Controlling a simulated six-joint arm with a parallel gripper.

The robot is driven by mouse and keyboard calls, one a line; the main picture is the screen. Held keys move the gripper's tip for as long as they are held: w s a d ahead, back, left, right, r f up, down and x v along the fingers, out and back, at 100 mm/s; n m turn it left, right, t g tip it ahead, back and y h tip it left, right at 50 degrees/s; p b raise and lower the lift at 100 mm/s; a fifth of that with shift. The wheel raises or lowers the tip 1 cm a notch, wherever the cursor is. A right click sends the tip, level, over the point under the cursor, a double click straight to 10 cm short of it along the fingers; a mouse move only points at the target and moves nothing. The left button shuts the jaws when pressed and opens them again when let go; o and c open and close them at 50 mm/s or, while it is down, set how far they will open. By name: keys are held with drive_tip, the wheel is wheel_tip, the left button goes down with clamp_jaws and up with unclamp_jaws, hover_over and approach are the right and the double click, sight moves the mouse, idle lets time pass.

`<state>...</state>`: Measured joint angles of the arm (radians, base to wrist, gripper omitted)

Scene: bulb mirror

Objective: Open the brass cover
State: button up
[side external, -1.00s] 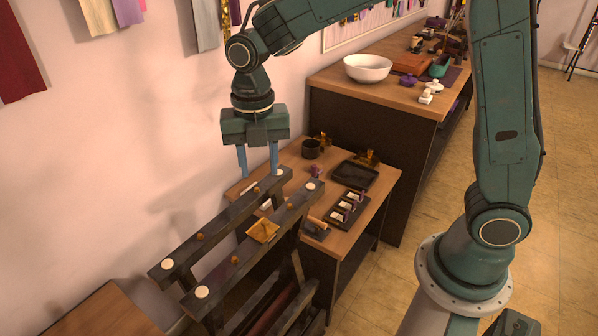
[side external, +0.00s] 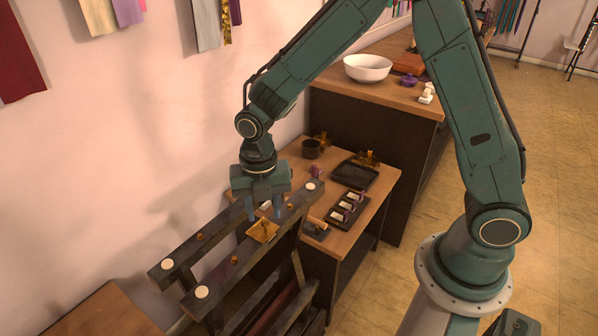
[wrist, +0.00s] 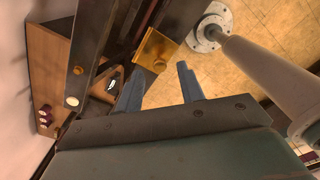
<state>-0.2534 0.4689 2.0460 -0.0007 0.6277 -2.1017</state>
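The brass cover (side external: 263,231) is a small square plate with a knob, lying on the dark rail at the middle of the wooden frame (side external: 222,272). In the wrist view the brass cover (wrist: 156,50) shows its knob and sits just beyond my fingertips. My gripper (side external: 264,216) points down over the frame, close to the cover on its far side. In the wrist view my gripper (wrist: 157,80) has its two blue fingers clearly apart with nothing between them. Whether a finger touches the cover cannot be told.
A wooden bench (side external: 374,214) beside the frame holds a black tray (side external: 354,175), a dark cup (side external: 312,149) and a rack of small purple-topped items (side external: 347,209). A white bowl (side external: 368,68) stands on the higher counter behind. The frame's rails carry white discs and brass knobs.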

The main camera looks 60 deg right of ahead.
drive_tip(key=shift+f, duration=1)
clamp_jaws()
drive_tip(key=shift+w+r+g, duration=0.1)
drive_tip(key=shift+w+g, duration=0.1)
drive_tip(key=shift+g, duration=0.1)
drive_tip(key=shift+w+r+g, duration=0.15)
drive_tip(key=shift+w+g, duration=0.35)
drive_tip(key=shift+g, duration=0.4)
drive_tip(key=shift+w+r+g, duration=0.1)
drive_tip(key=shift+w+g, duration=0.35)
drive_tip(key=shift+g, duration=0.45)
drive_tip(key=shift+w+r+g, duration=0.1)
drive_tip(key=shift+w+g, duration=0.35)
drive_tip(key=shift+g, duration=0.45)
